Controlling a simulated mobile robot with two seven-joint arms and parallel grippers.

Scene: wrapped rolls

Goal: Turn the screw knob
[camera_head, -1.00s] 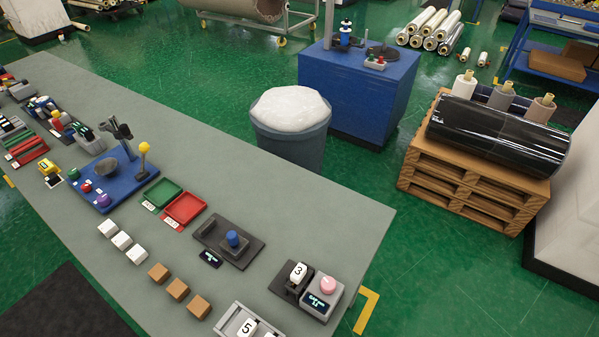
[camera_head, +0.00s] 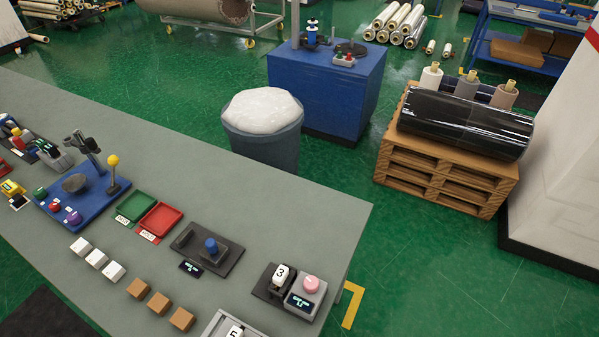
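A blue knob (camera_head: 211,245) stands upright on a dark grey plate device (camera_head: 228,258) on the table. A small dark display (camera_head: 191,268) lies at its front left. A round pink knob (camera_head: 311,284) sits on top of a grey box with a lit display (camera_head: 301,302), near the table's right end. I cannot tell from the picture which of these is the screw knob. Neither of my grippers is in view, and nothing touches either knob.
The grey-green table (camera_head: 300,215) holds a green tray (camera_head: 137,206), a red tray (camera_head: 160,219), white cubes (camera_head: 97,259), brown cubes (camera_head: 159,303) and a blue station (camera_head: 88,195). Beyond stand a bin (camera_head: 262,140), a blue cabinet (camera_head: 325,90) and a loaded pallet (camera_head: 440,175).

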